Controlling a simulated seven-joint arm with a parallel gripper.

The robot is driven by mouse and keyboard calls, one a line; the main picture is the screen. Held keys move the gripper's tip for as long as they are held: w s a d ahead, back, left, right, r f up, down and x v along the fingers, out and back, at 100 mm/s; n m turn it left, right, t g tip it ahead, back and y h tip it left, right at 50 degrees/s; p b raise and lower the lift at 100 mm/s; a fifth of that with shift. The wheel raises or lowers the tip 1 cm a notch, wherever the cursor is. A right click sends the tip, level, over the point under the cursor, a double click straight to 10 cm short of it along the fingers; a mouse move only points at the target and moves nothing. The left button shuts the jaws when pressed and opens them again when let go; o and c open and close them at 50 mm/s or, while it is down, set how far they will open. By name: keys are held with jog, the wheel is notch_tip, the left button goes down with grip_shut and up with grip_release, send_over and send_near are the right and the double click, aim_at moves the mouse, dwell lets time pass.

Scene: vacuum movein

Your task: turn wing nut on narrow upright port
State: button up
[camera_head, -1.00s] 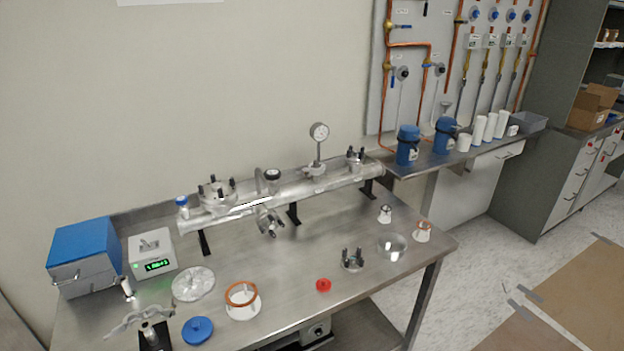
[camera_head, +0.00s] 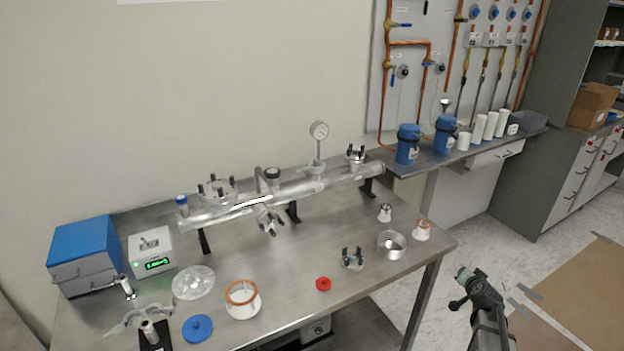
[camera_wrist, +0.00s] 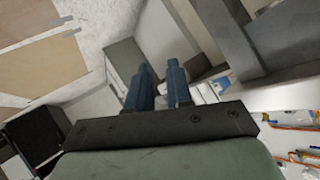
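A metal tube chamber (camera_head: 235,208) lies along the back of the steel table. It bears several ports. A narrow upright port (camera_head: 356,155) with dark prongs stands near its right end. A wider port (camera_head: 215,190) with dark prongs is at its left. I cannot make out which prong is a wing nut. My gripper (camera_head: 466,288) is off the table's right edge, low and far from the chamber. In the wrist view its two blue fingers (camera_wrist: 158,85) are apart with nothing between them.
The steel table (camera_head: 285,255) holds loose parts: a white ring with an orange rim (camera_head: 242,300), a blue disc (camera_head: 197,329), a red cap (camera_head: 323,284), a pronged fitting (camera_head: 352,258) and a metal ring (camera_head: 391,245). A blue box (camera_head: 84,254) is at the left.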

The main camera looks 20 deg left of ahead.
jog(key=w+d+r+m+t+h, duration=0.1)
jog(key=w+r, duration=0.2)
jog(key=r, duration=0.3)
jog(key=w+d+r+m+t, duration=0.1)
jog(key=w+r+t, duration=0.1)
jog(key=r, duration=0.4)
jog(key=shift+m+t+y, duration=0.4)
jog(key=shift+m+y, duration=0.4)
jog(key=shift+m, duration=0.1)
jog(key=a+r, duration=0.1)
jog(key=a, duration=0.1)
jog(key=w+a+r, duration=0.1)
jog(key=a+r, duration=0.1)
jog(key=a, duration=0.1)
jog(key=a+r, duration=0.2)
jog(key=shift+w+a+r, duration=0.2)
jog(key=shift+w+a, duration=0.05)
jog(key=shift+w, duration=0.05)
jog(key=s+a+r+m+y, duration=0.1)
jog(key=a+r+m+y, duration=0.2)
jog(key=a, duration=0.8)
jog(key=m+g+y, duration=0.3)
jog(key=m+y, duration=0.6)
jog(key=m, duration=0.6)
send_near(308, 174)
jog(key=x, duration=0.7)
jog(key=shift+w+a, duration=0.2)
jog(key=shift+w, duration=0.15)
jog(key=shift+r, duration=0.1)
jog(key=shift+c, duration=0.3)
